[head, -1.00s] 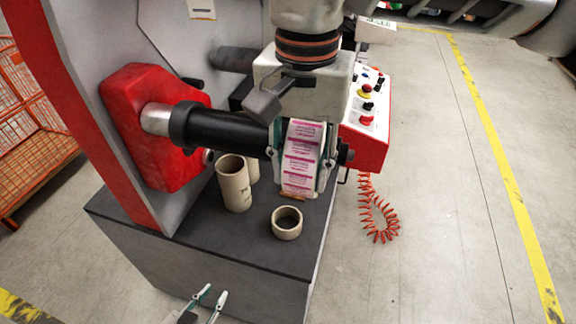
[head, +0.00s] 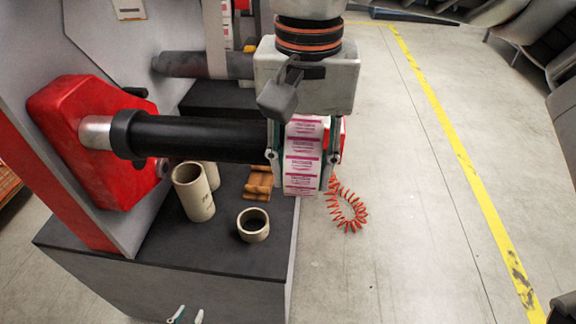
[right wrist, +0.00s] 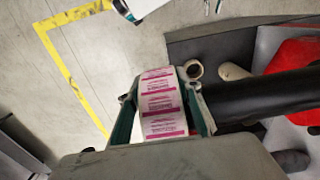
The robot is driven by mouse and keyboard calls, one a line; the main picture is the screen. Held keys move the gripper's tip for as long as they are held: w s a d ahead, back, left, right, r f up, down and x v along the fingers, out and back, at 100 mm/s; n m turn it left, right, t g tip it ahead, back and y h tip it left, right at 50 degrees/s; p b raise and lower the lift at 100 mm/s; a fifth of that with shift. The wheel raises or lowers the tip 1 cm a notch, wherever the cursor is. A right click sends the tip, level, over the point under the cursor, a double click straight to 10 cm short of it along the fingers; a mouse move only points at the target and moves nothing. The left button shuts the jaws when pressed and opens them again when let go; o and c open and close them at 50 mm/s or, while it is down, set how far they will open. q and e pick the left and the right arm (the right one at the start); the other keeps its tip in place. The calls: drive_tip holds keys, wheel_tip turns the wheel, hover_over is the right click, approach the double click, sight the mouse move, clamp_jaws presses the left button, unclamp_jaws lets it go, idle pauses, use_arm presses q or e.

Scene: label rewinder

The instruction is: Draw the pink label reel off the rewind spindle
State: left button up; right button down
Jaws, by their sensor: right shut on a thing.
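The pink label reel (head: 303,158), white labels with pink print, is between the fingers of my right gripper (head: 302,172), which is shut on it. The black rewind spindle (head: 205,138) reaches from a red housing to the left finger. The reel is at the spindle's outer end; the finger hides whether any of the spindle is still inside its core. In the right wrist view the reel (right wrist: 161,104) sits between the green-edged fingers, with the spindle (right wrist: 262,96) to the right. My left gripper (head: 185,316) is low at the bottom edge, its fingertips apart.
On the dark cabinet top (head: 130,235) stand a tall cardboard core (head: 194,193), a short core ring (head: 253,226) and a brown wooden block (head: 259,183). A second spindle (head: 190,64) is behind. A red coiled hose (head: 345,208) hangs at right. Floor beyond is open.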

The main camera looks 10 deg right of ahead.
drive_tip(key=s+d, duration=0.3)
drive_tip(key=d, duration=0.8)
drive_tip(key=shift+s+d, duration=0.15)
drive_tip(key=shift+d, duration=0.05)
idle(0.7)
idle(0.5)
